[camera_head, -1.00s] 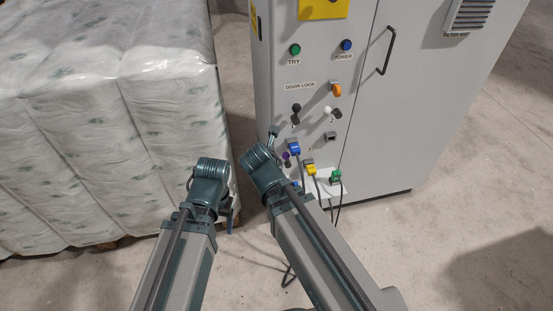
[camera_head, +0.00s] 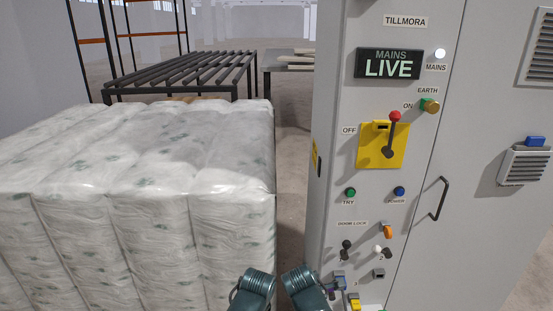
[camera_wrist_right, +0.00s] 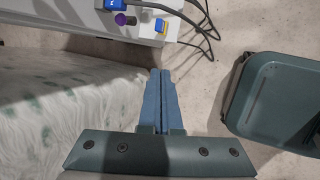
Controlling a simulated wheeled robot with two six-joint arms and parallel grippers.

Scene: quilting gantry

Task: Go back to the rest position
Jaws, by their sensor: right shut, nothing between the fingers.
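My right gripper (camera_wrist_right: 160,100) shows in the right wrist view. Its two blue fingers are pressed together with nothing between them, over bare floor beside the wrapped bales and below the cabinet's plugs. In the head view only the upper ends of my two arms show, close together at the bottom edge in front of the gap between bales and cabinet. My left gripper is not visible in either view.
A grey control cabinet (camera_head: 478,120) stands at right, its sign (camera_head: 388,64) reading MAINS LIVE. Plastic-wrapped bales (camera_head: 140,200) fill the left. A narrow floor gap (camera_head: 292,170) lies between them. Plug cables (camera_wrist_right: 205,30) hang near my right gripper. A slatted rack (camera_head: 180,70) stands behind.

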